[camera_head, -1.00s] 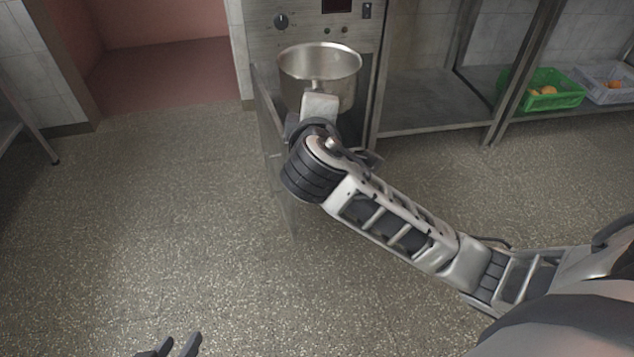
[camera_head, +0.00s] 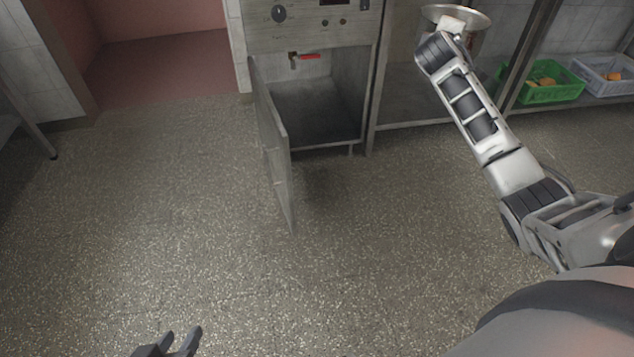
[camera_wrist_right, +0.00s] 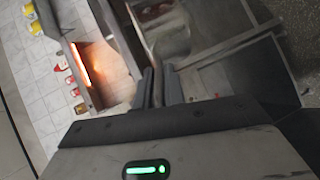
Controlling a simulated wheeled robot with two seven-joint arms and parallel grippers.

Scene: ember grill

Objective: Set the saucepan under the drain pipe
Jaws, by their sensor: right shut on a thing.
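The steel saucepan (camera_head: 474,17) is at the top right of the head view, held up in front of the steel shelving. My right arm reaches up to it, and its wrist hides the gripper and the handle there. In the right wrist view the fingers of my right gripper (camera_wrist_right: 160,88) are close together, shut on the saucepan. The drain pipe with a red lever (camera_head: 305,57) shows in the open cabinet under the control panel. The cabinet floor below it looks bare. My left gripper (camera_head: 180,342) is open and empty at the bottom edge, over the floor.
The cabinet door (camera_head: 272,150) stands open toward me on the left of the opening. A green crate (camera_head: 540,93) and a grey crate (camera_head: 605,82) sit on the low shelf at right. The speckled floor is clear. An orange glow (camera_wrist_right: 97,65) shows in the wrist view.

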